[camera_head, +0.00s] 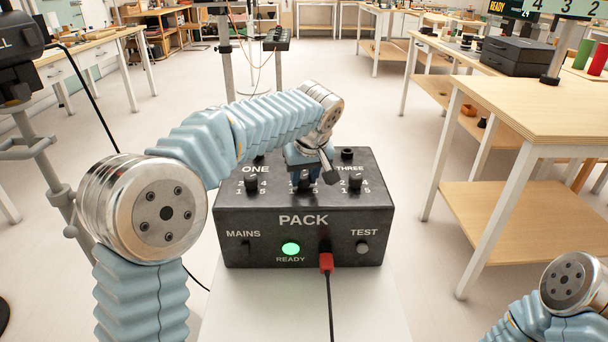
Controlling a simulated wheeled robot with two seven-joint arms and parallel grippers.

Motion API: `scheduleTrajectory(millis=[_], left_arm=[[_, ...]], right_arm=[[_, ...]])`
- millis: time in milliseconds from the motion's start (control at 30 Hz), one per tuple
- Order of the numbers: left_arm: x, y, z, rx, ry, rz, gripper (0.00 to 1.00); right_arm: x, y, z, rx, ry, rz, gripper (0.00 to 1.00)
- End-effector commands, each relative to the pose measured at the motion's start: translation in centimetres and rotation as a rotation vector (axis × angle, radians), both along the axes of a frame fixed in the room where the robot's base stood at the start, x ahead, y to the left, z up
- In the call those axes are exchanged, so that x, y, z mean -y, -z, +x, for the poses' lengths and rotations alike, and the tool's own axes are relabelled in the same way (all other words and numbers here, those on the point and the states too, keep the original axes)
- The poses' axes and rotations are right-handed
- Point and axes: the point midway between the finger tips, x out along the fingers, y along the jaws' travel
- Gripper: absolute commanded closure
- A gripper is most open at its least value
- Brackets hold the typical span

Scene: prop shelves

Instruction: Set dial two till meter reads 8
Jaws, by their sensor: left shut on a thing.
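A black box marked PACK (303,245) stands on a pale stand, with dials ONE, a middle one and THREE on its sloped top. My left gripper (304,174) reaches over the box from behind and is shut on the middle dial, dial two (305,184). The gripper and wrist hide the dial's label and part of its scale. Dial one (250,184) and dial three (355,183) stand free on either side. The green READY lamp (291,249) is lit. I cannot make out a meter reading. My right arm shows at lower right, its gripper out of view.
A red plug (326,262) with a black cable sits in the box front, between the lamp and the TEST knob (362,248). A wooden bench (540,105) stands to the right. Signs at upper right are cut off. Open floor lies around the stand.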

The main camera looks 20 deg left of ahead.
Motion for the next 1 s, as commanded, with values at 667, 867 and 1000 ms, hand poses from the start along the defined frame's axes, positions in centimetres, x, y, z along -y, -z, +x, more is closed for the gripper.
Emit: scheduleTrajectory(millis=[667, 867, 1000], left_arm=[[0.4, -1.6, -0.5, 0.003, 0.001, -0.001, 0.42], [1.4, -6.1, -2.0, 0.005, 0.004, -0.003, 0.42], [2.0, -9.2, -3.1, 0.004, 0.003, -0.003, 0.42]], right_arm=[[0.0, -0.1, 0.0, 0.000, 0.000, 0.000, 1.00], [0.0, -0.5, 0.0, 0.000, 0.000, 0.000, 1.00], [0.0, -0.8, 0.0, 0.000, -0.001, 0.001, 1.00]])
